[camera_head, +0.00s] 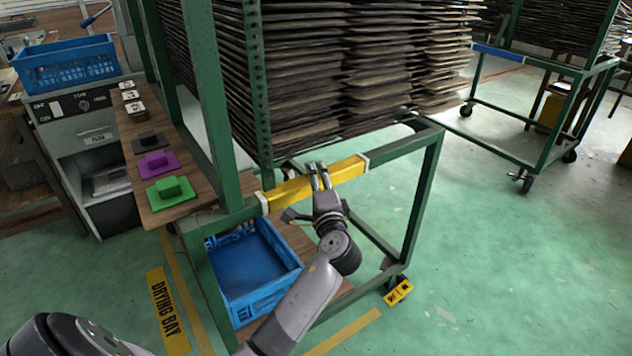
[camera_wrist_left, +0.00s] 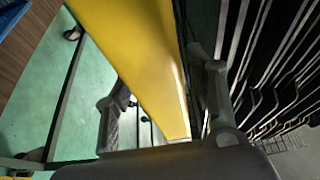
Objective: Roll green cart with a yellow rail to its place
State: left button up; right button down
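The green cart (camera_head: 427,192) stands in the middle of the head view, loaded with a tall stack of dark trays (camera_head: 365,70). Its yellow rail (camera_head: 345,170) runs across the near end between white end pieces. My right gripper is not in view.
A blue crate (camera_head: 250,268) sits low inside the cart frame. Yellow floor marking labelled DRYING BAY (camera_head: 167,312) and a yellow block (camera_head: 398,292) by a wheel are near. A side board (camera_head: 170,210) with coloured blocks is left. Another cart (camera_head: 545,125) stands at right; green floor lies between.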

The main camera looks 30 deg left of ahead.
pick_arm(q)
grip_shut()
dwell(0.4)
dwell(0.4)
